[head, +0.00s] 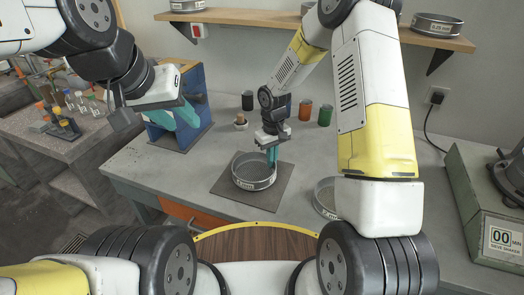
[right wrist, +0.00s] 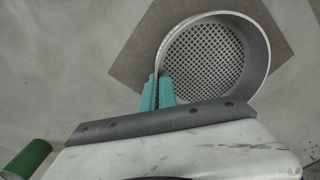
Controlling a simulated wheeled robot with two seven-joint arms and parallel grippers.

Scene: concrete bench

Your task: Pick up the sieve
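A round metal sieve (head: 253,172) with a mesh bottom sits on a dark square mat (head: 278,190) on the bench. It also shows in the right wrist view (right wrist: 266,52). My right gripper (head: 272,156) is at the sieve's back right edge. Its teal fingers (right wrist: 157,90) are close together with the sieve's rim between them, one finger inside and one outside; it looks shut on the rim. My left gripper (head: 174,117) is open and empty, up at the left in front of the blue frame. A second sieve (head: 324,199) is partly hidden by my right arm.
A blue frame (head: 196,94) stands at the bench's left. A dark jar (head: 247,100), orange jar (head: 305,110) and green jar (head: 325,115) stand at the back. A sieve shaker (head: 468,215) is at the right. A wall shelf (head: 260,16) holds more sieves.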

